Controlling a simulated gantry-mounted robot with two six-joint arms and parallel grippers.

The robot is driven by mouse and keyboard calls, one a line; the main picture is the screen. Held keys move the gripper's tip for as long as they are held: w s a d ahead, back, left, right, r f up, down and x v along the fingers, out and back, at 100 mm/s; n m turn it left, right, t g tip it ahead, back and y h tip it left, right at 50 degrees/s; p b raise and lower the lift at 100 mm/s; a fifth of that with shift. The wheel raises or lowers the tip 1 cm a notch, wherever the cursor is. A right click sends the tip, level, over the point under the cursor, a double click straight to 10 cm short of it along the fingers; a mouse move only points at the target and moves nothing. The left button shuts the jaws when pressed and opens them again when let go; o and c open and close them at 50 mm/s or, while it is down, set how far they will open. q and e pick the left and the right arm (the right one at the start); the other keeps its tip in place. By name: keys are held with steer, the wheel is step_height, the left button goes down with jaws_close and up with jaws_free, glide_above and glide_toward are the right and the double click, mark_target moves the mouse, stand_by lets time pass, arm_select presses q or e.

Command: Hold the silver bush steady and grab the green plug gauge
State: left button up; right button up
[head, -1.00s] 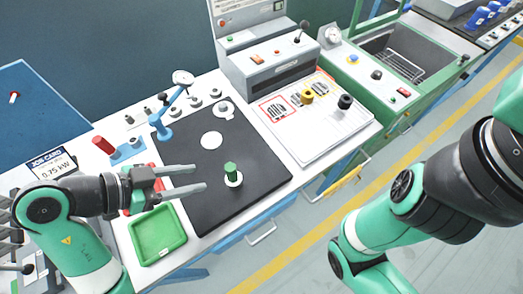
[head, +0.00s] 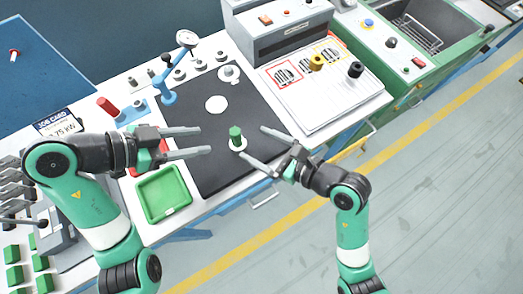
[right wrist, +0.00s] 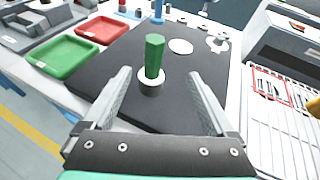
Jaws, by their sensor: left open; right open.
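The green plug gauge (head: 235,134) stands upright on the black mat, its lower end in the silver bush (head: 238,146). In the right wrist view the gauge (right wrist: 154,58) rises from the bush (right wrist: 151,88), between and beyond my right fingertips. My left gripper (head: 200,142) is open and empty, to the left of the gauge, with its fingers pointing at it. My right gripper (head: 252,144) is open and empty, to the right of the bush, fingers pointing towards it. Neither gripper visibly touches the gauge or bush.
The black mat (head: 205,170) has a white disc (head: 215,104) behind the gauge. A green tray (head: 164,193) lies at the front left, with a red tray (head: 147,160) behind it. A blue dial-gauge stand (head: 166,94) stands at the mat's back left. A white panel (head: 325,105) lies right.

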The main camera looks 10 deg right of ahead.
steer(key=f, duration=0.1)
steer(key=s+f, duration=0.1)
steer(key=shift+s+f+g, duration=0.3)
steer(key=shift+f, duration=0.05)
steer(key=x, duration=1.1)
steer(key=shift+w+a+f, duration=0.1)
steer(key=shift+w+a, duration=0.1)
steer(key=shift+w, duration=0.1)
jaws_close()
arm_select(q)
steer(key=shift+o, duration=1.4)
